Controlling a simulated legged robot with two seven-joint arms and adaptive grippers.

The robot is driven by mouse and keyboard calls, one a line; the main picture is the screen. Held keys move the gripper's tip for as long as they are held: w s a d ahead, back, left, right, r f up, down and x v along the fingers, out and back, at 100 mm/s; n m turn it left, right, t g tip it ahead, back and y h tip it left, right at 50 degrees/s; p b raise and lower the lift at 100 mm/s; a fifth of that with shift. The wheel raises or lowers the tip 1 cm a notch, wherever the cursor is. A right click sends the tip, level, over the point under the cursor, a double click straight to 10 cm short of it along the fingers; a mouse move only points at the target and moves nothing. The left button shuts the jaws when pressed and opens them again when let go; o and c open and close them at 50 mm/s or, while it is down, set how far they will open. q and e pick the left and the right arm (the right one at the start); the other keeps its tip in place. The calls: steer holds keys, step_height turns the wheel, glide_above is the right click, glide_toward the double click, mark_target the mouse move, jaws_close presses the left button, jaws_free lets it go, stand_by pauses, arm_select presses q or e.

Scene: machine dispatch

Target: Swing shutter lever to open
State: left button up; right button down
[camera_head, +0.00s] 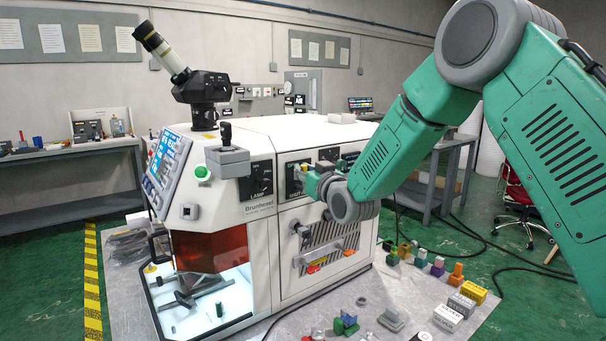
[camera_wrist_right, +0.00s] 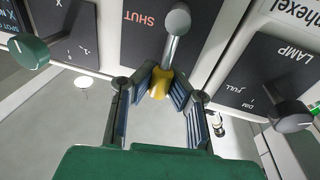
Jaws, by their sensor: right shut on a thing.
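The shutter lever (camera_wrist_right: 171,48) shows in the right wrist view, with a silver shaft, a round grey knob and a yellow part at its other end. It sits on a dark plate (camera_wrist_right: 140,38) marked SHUT, whose text is upside down in that view. My right gripper (camera_wrist_right: 160,84) has its blue-padded fingers on both sides of the yellow part and is shut on the lever. In the head view, my right gripper (camera_head: 312,181) is against the front panel of the white machine (camera_head: 291,230), and the hand hides most of the lever. My left gripper is not in view.
The LAMP plate (camera_head: 257,181) with its knob is left of the gripper. A joystick box (camera_head: 228,162) juts out farther left. Below are a slotted rack (camera_head: 325,258) and an orange shield (camera_head: 212,249). Small coloured parts and boxes (camera_head: 447,317) stand on the table.

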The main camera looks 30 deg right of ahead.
steer(key=c, duration=1.6)
jaws_free()
steer(key=shift+s+f, duration=0.1)
steer(key=shift+f, duration=0.3)
steer(key=shift+o, duration=0.6)
steer(key=shift+r, duration=0.2)
steer(key=s, duration=1.2)
steer(key=shift+a+f, duration=0.35)
steer(key=shift+f, duration=0.05)
